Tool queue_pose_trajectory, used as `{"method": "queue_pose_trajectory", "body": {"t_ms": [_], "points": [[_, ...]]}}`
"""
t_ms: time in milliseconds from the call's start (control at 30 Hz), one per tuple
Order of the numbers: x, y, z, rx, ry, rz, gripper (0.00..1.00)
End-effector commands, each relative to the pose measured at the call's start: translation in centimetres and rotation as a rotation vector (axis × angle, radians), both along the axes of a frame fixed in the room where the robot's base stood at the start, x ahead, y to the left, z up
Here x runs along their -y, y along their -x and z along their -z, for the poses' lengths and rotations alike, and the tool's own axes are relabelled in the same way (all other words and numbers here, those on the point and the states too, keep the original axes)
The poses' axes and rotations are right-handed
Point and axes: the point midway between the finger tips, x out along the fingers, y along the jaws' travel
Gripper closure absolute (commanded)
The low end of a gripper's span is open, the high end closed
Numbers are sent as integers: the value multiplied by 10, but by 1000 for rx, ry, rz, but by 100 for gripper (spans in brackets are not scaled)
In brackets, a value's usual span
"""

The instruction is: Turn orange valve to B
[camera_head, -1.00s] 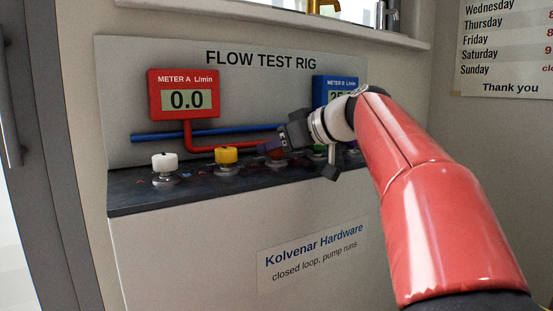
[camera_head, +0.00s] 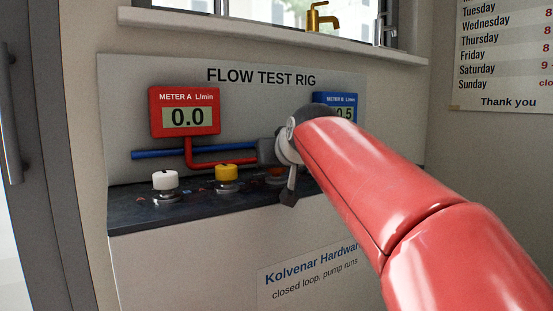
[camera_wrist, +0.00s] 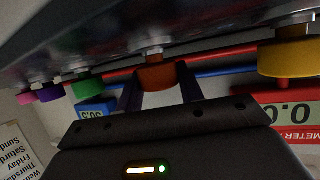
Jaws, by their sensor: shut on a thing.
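The orange valve (camera_wrist: 156,75) is a round knob on the dark ledge of the flow test rig. In the wrist view, which is upside down, the two fingers of my gripper (camera_wrist: 161,88) lie on either side of it and are shut on it. In the head view my wrist and gripper (camera_head: 268,153) cover most of the orange valve (camera_head: 276,176). Any letter marks beside it are hidden or too small to read. Meter A (camera_head: 186,112) reads 0.0. Meter B (camera_head: 336,99) is partly hidden by my arm; its visible digits end in 0.5.
A white knob (camera_head: 165,180) and a yellow knob (camera_head: 227,174) stand to the left on the ledge. Green (camera_wrist: 88,84), purple (camera_wrist: 50,93) and pink (camera_wrist: 25,98) knobs stand on the other side. Red and blue pipes run close behind. A window sill is above.

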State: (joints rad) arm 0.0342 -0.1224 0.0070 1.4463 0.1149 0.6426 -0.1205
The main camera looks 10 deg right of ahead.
Motion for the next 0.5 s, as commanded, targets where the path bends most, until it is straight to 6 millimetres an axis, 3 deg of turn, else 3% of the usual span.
{"method": "queue_pose_trajectory", "body": {"t_ms": [433,467,500], "points": [[0,0,1,-1,-1,10,86],[0,0,1,-1,-1,10,61],[0,0,1,-1,-1,10,56]]}}
